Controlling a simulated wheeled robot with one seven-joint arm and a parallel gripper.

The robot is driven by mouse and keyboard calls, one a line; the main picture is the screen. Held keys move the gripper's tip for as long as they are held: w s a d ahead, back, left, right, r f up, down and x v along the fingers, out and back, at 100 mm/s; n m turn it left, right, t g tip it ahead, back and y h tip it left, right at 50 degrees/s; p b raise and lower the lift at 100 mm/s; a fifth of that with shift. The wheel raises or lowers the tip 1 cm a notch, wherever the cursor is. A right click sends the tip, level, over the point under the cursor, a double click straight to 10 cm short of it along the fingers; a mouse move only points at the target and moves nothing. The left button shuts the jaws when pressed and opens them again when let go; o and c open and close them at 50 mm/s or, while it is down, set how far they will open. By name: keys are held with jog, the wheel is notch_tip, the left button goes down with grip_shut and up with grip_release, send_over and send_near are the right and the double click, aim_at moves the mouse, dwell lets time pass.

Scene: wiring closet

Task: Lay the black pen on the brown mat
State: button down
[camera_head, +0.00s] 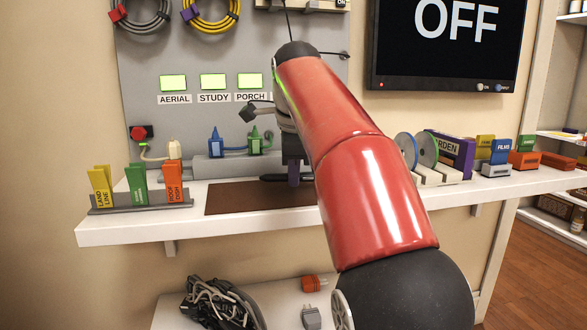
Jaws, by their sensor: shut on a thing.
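The brown mat (240,200) lies flat on the white shelf, its right part hidden behind my red arm. My gripper (293,176) points down over the mat's back right part and is shut on the black pen (271,178). The pen is held level, lying roughly left to right, at or just above the mat; I cannot tell whether it touches. My arm may hide the pen's right end.
A grey rack with yellow, green and orange cards (140,202) stands left of the mat. Behind it are blue (216,147) and green plugs (254,142). Discs in a holder (427,152) stand to the right. The mat's left part is clear.

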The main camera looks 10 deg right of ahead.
jog(key=shift+f+b, duration=0.45)
jog(key=shift+f, duration=0.25)
jog(key=c, duration=1.4)
grip_release()
jog(key=shift+o, duration=0.8)
jog(key=shift+f, duration=0.15)
jog(key=p+v, duration=0.3)
jog(key=v, duration=0.2)
jog(key=shift+p, duration=0.4)
jog(key=shift+r, duration=0.2)
jog(key=p+v, duration=0.2)
jog(key=v, duration=0.5)
jog(key=shift+s+r+p, duration=0.15)
jog(key=shift+r+p, duration=0.15)
jog(key=shift+p, duration=0.05)
